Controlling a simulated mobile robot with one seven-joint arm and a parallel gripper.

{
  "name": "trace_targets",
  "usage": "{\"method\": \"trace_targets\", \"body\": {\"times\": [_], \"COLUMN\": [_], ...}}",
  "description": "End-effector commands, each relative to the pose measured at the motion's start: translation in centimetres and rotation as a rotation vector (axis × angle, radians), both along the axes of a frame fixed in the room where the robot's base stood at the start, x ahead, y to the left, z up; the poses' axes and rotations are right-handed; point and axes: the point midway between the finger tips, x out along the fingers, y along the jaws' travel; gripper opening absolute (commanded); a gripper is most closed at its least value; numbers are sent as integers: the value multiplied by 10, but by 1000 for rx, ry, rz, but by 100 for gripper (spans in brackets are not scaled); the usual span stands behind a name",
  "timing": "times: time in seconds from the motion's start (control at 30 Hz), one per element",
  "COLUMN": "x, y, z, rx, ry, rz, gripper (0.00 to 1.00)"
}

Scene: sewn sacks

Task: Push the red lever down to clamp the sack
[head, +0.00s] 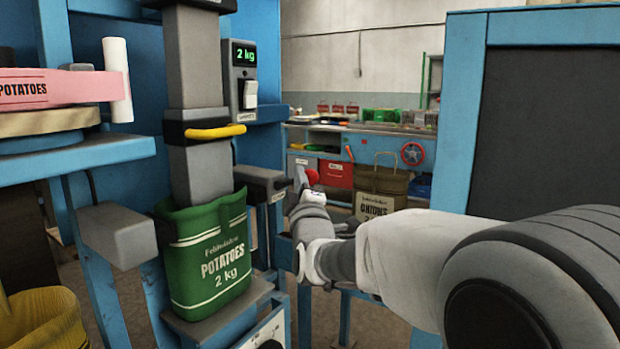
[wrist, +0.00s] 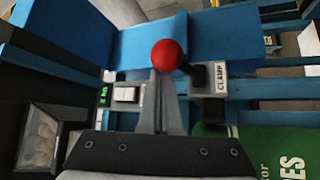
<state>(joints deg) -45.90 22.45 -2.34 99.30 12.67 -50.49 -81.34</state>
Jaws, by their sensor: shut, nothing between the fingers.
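The red lever's ball knob (wrist: 168,54) shows in the wrist view, with a short dark shaft running from it to a bracket marked CLAMP (wrist: 208,70). My gripper (wrist: 160,76) is shut and empty, its fingertips at the lower edge of the knob in that picture; I cannot tell whether they touch. In the head view the red knob (head: 312,177) shows just beside my gripper (head: 300,174), partly hidden by it. Part of the sack also shows in the wrist view (wrist: 262,142).
A display box (head: 243,75) reading 2 kg, with a white switch, is mounted beside the spout. A yellow handle (head: 215,132) crosses the spout above the sack. A blue-framed dark panel (head: 555,120) stands at the right. A workbench with crates is behind.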

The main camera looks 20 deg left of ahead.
Motion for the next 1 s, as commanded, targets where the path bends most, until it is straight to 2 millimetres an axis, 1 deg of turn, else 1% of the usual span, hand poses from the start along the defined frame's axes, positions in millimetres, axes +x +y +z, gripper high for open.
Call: {"method": "trace_targets", "body": {"times": [0.27, 0.43, 0.67, 1.0], "x": [-1, -10, -39, -89], "y": [-1, -7, -26, -59], "z": [0, -4, -15, -34], "rx": [0, -2, 0, -1], "ry": [0, 3, 2, 3], "rz": [0, 0, 0, 1], "gripper": [0, 0, 0, 0]}}
